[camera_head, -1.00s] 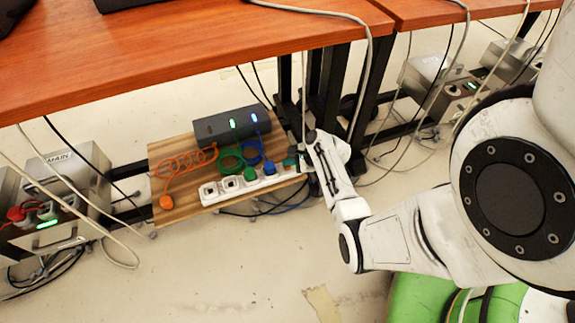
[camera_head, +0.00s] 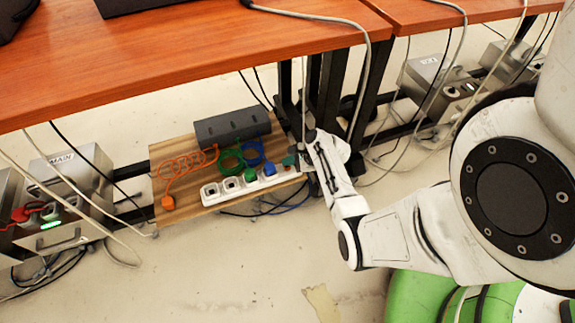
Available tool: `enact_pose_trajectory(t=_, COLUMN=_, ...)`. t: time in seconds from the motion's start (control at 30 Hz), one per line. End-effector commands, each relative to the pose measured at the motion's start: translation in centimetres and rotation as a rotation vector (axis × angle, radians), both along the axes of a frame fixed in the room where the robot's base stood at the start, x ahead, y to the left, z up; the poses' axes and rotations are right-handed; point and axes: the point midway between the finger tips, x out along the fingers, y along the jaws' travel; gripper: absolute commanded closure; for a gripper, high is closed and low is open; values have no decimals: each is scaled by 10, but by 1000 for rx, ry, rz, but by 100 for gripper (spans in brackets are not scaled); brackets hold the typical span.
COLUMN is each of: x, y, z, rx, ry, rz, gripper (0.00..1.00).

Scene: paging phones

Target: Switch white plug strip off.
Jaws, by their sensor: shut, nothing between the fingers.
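The white plug strip (camera_head: 228,195) lies along the front edge of a wooden board under the desk. Its left sockets look empty. A green plug (camera_head: 250,175) and a blue plug (camera_head: 269,169) sit farther right along it. An orange plug (camera_head: 168,202) lies at the board's left side, apart from the strip. My gripper (camera_head: 302,163) is at the strip's right end, shut and empty, close to or touching it. The gripper hides that end, so I cannot see the switch. A dark grey box (camera_head: 232,127) behind the strip shows no lights.
The wooden board (camera_head: 182,210) rests below the desk (camera_head: 190,55), whose edge overhangs it. Black desk legs (camera_head: 330,90) stand just behind my gripper. Metal boxes with green lights stand at left (camera_head: 75,180) and right (camera_head: 440,85). Loose cables hang around. Floor in front is clear.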

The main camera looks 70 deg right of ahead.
Motion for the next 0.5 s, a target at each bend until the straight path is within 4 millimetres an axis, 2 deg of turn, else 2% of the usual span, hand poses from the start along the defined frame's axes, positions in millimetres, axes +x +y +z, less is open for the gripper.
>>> enact_pose_trajectory(t=0.17, x=0, y=0, z=2, rx=0, ry=0, rz=0, gripper=100)
enact_pose_trajectory(t=0.5, x=0, y=0, z=31, rx=0, ry=0, rz=0, gripper=100)
